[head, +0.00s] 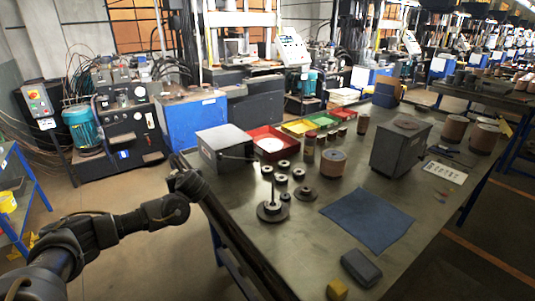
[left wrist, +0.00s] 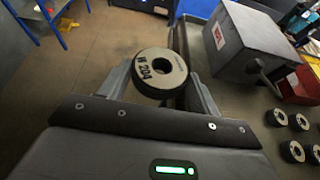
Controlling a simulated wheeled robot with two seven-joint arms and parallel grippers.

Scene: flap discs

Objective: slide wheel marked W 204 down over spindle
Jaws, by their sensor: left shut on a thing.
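The wheel marked W 204 (left wrist: 153,83) is a thick grey disc with a dark rim and a centre hole. In the left wrist view it sits between the two fingers of my left gripper (left wrist: 160,78), which is shut on it. In the head view my left gripper (head: 180,172) is by the table's left edge, near a grey box; I cannot make out the wheel there. The spindle (head: 272,191) is a thin upright rod on a round dark base (head: 272,211), standing on the table to the right of the gripper and apart from it. My right gripper is not in view.
Several small wheels (head: 306,193) lie behind and right of the spindle. A grey box (head: 225,148) and red tray (head: 262,136) stand further back. A blue mat (head: 367,217) lies right, with a dark block (head: 361,268) in front. The table (head: 290,255) is bare before the spindle.

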